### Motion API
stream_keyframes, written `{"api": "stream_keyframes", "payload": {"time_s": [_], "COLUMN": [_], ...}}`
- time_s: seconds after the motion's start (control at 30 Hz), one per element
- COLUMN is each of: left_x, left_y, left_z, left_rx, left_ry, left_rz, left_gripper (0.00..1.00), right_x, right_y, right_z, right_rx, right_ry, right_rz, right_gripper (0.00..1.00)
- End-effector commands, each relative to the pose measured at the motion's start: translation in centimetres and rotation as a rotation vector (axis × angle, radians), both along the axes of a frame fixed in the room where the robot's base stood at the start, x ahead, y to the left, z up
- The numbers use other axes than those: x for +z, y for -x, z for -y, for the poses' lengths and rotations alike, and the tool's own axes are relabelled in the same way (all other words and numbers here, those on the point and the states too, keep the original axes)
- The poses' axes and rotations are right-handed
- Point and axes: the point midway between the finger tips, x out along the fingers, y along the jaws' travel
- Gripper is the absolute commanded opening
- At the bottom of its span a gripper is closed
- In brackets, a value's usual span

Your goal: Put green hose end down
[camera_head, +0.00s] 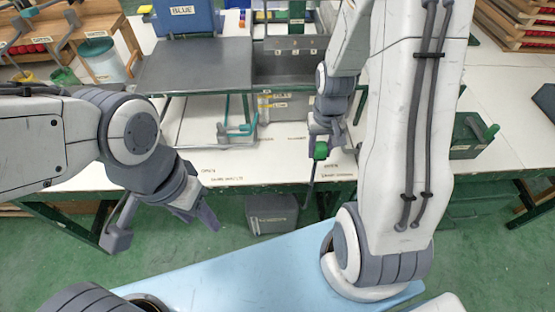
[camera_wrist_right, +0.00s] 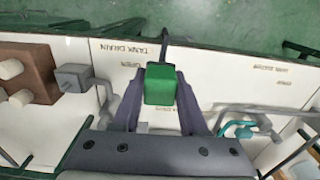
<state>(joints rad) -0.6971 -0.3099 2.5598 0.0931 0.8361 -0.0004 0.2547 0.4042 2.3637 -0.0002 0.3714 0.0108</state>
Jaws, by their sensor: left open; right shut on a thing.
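The green hose end (camera_head: 320,151) is between the fingers of my right gripper (camera_head: 321,134), over the front part of the white bench top (camera_head: 262,165). In the right wrist view the green hose end (camera_wrist_right: 160,84) fills the gap between the fingertips of my right gripper (camera_wrist_right: 160,98), which is shut on it. A dark thin length shows below it in the head view; I cannot tell if it is the hose. My left gripper (camera_head: 203,214) is open and empty, low in front of the bench's front edge.
A teal-handled fitting (camera_head: 237,129) stands on the bench. Beside the hose end in the wrist view is lettering reading TANK DRAIN and a grey valve fitting (camera_wrist_right: 75,78). A dark green box (camera_head: 470,140) stands at right. A grey bin (camera_head: 271,214) is under the bench.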

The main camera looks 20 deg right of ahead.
Motion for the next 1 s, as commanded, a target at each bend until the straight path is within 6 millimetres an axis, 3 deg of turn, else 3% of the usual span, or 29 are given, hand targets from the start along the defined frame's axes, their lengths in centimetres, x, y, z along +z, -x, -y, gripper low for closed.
{"api": "stream_keyframes", "payload": {"time_s": [0.13, 0.57, 0.77, 1.0], "left_x": [0.3, 1.4, 1.6, 2.1], "left_y": [0.0, 0.0, 0.0, 0.0], "left_z": [0.0, 0.0, 0.0, 0.0], "left_rx": [0.000, 0.000, 0.000, 0.000], "left_ry": [0.000, 0.000, 0.000, 0.000], "left_rz": [0.000, 0.000, 0.000, 0.000], "left_gripper": [0.50, 0.50, 0.50, 0.50], "right_x": [-0.6, -5.9, -7.1, -10.2], "right_y": [-0.9, -7.7, -8.4, -8.4], "right_z": [-0.8, -6.6, -7.2, -7.2], "right_rx": [-0.013, -0.013, -0.015, -0.015], "right_ry": [-0.002, -0.001, 0.000, 0.000], "right_rz": [-0.006, -0.003, -0.004, -0.005], "right_gripper": [0.00, 0.00, 0.00, 0.00]}}
